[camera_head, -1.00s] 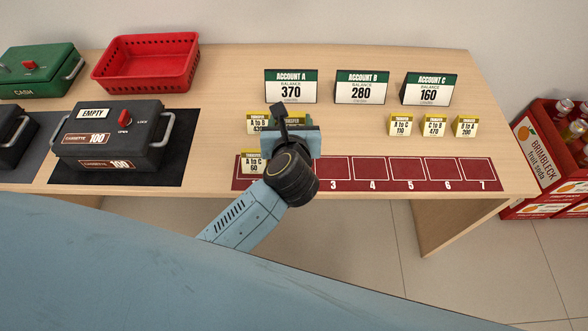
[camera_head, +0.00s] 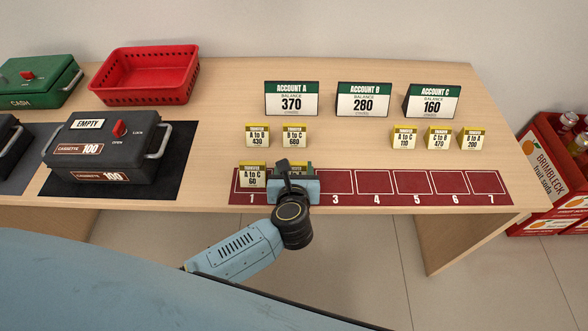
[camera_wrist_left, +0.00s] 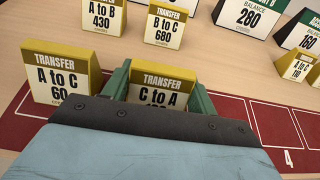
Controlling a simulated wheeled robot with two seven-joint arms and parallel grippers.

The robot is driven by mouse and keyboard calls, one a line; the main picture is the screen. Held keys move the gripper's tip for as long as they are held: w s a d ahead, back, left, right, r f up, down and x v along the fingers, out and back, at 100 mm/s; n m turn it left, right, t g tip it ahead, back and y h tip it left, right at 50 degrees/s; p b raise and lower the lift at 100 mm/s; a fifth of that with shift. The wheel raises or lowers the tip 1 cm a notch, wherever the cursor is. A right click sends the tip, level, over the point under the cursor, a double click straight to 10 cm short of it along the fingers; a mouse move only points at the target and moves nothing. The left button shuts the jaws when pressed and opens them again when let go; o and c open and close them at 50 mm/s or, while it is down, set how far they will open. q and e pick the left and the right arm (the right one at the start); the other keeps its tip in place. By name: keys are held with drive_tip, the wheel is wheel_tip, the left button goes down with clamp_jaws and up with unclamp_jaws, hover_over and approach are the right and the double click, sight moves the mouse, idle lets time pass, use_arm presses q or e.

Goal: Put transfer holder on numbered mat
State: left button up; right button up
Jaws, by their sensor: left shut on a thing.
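My left gripper (camera_head: 293,178) is shut on a yellow-and-white transfer holder, which reads "C to A" in the left wrist view (camera_wrist_left: 160,91). It is at slot 2 of the dark red numbered mat (camera_head: 490,183); the gripper hides its lower part, so I cannot tell whether it touches the mat.
Account signs A (camera_head: 291,99), B (camera_head: 363,100) and C (camera_head: 432,101) stand at the back. A black cassette (camera_head: 105,150), red basket (camera_head: 145,75) and green cash box (camera_head: 38,82) are at left. Slots 3 to 7 are bare. A red crate (camera_head: 545,170) stands beyond the right edge.

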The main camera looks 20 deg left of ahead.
use_arm(q)
drive_tip(key=shift+f, duration=0.1)
drive_tip(key=o, duration=0.5)
drive_tip(key=shift+f, duration=0.15)
drive_tip(key=o, duration=0.5)
use_arm(e)
drive_tip(key=shift+s+f, duration=0.15)
drive_tip(key=shift+s, duration=0.2)
drive_tip(key=shift+w, duration=0.1)
